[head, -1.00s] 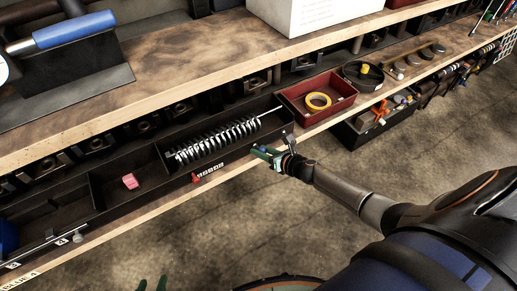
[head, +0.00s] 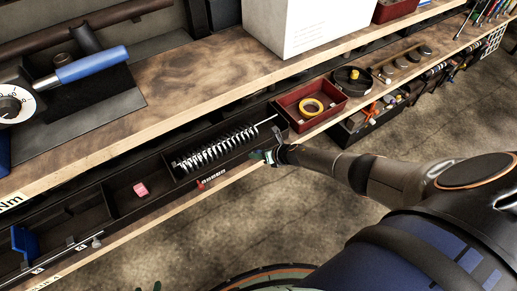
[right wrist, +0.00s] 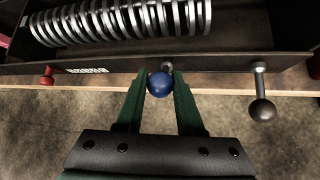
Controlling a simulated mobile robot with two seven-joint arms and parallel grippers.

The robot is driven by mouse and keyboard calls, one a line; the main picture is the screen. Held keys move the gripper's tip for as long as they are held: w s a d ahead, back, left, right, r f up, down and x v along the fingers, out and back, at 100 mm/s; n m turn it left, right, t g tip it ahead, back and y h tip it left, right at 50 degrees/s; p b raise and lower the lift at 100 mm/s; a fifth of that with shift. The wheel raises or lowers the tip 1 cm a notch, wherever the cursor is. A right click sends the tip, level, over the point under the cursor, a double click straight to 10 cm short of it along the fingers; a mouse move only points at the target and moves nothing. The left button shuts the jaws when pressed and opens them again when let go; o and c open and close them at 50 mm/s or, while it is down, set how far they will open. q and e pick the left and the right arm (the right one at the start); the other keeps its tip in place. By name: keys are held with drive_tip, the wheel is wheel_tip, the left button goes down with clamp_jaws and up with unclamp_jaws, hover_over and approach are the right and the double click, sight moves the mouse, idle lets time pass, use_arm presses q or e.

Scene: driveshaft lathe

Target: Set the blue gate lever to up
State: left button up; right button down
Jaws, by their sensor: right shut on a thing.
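The blue gate lever shows in the right wrist view as a round blue knob (right wrist: 160,84) at the front wall of the black spring tray. A short bit of its metal rod shows behind the knob; its exact angle is hard to tell. My right gripper (right wrist: 160,88) is shut on the knob, with one green finger on each side. In the head view my right gripper (head: 264,156) is at the tray's front edge, and its fingers mostly hide the knob. Green tips of my left gripper (head: 156,286) barely show at the bottom edge.
The black tray (head: 190,181) holds a row of metal coils. A red lever (right wrist: 47,75) is to the left, a black-knobbed lever (right wrist: 262,108) to the right. A red bin (head: 325,118) with yellow tape is beyond. The upper shelf (head: 190,85) overhangs behind.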

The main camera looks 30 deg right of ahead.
drive_tip(key=shift+w+r, duration=0.1)
drive_tip(key=shift+r, duration=0.05)
idle(0.5)
drive_tip(key=c, duration=0.5)
unclamp_jaws()
drive_tip(key=shift+c, duration=0.2)
drive_tip(key=shift+s+d+r+p, duration=0.1)
drive_tip(key=shift+s+r+p, duration=0.15)
drive_tip(key=shift+p, duration=0.45)
drive_tip(key=p+v, duration=0.7)
drive_tip(key=v, duration=0.4)
drive_tip(key=shift+s+r+p, duration=0.15)
drive_tip(key=shift+r+p, duration=0.15)
drive_tip(key=shift+p, duration=0.05)
